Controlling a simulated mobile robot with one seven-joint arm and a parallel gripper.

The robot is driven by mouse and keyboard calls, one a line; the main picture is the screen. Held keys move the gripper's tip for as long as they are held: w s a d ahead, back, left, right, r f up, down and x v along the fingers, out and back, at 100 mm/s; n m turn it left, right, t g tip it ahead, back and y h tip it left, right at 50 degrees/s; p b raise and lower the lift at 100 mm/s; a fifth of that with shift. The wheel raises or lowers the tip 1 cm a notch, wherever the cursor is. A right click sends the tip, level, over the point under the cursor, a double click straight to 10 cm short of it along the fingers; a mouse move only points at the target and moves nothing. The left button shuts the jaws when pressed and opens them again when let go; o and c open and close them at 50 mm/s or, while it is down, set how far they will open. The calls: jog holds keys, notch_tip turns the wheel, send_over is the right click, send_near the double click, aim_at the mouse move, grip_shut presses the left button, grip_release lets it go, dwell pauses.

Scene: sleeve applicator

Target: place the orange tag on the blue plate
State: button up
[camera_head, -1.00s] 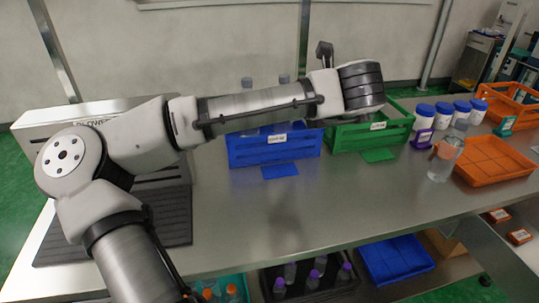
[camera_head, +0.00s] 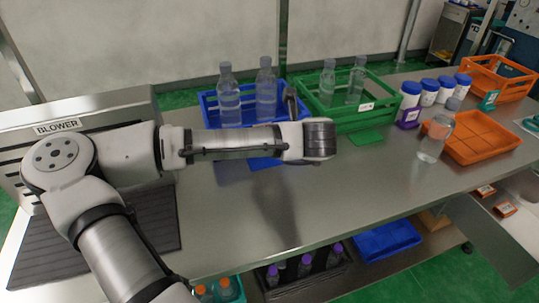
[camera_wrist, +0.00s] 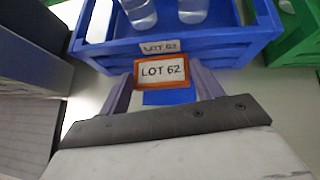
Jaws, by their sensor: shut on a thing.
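The orange tag (camera_wrist: 161,85), an orange frame around a white "LOT 62" label, is between the two fingers of my gripper (camera_wrist: 162,76) in the wrist view. My gripper is shut on it, with the label facing the wrist camera. The blue plate (camera_wrist: 168,97) lies flat on the table in front of the blue crate, partly hidden behind the tag and gripper. In the head view the blue plate (camera_head: 264,163) shows in part beneath my arm, which hides the fingers and the tag. The tag appears above the plate; the gap's height is unclear.
The blue crate (camera_wrist: 215,48), labelled "LOT 62", stands just beyond the plate and holds bottles. A green crate (camera_head: 345,121) with a green plate (camera_head: 367,138) is to its right. A lone bottle (camera_head: 436,135) and an orange tray (camera_head: 480,150) stand further right. The blower (camera_head: 100,115) is at left.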

jog(key=shift+f, duration=3.15)
jog(key=shift+f, duration=0.1)
jog(key=o, duration=1)
jog(key=b+v, duration=0.1)
jog(key=v, duration=1.1)
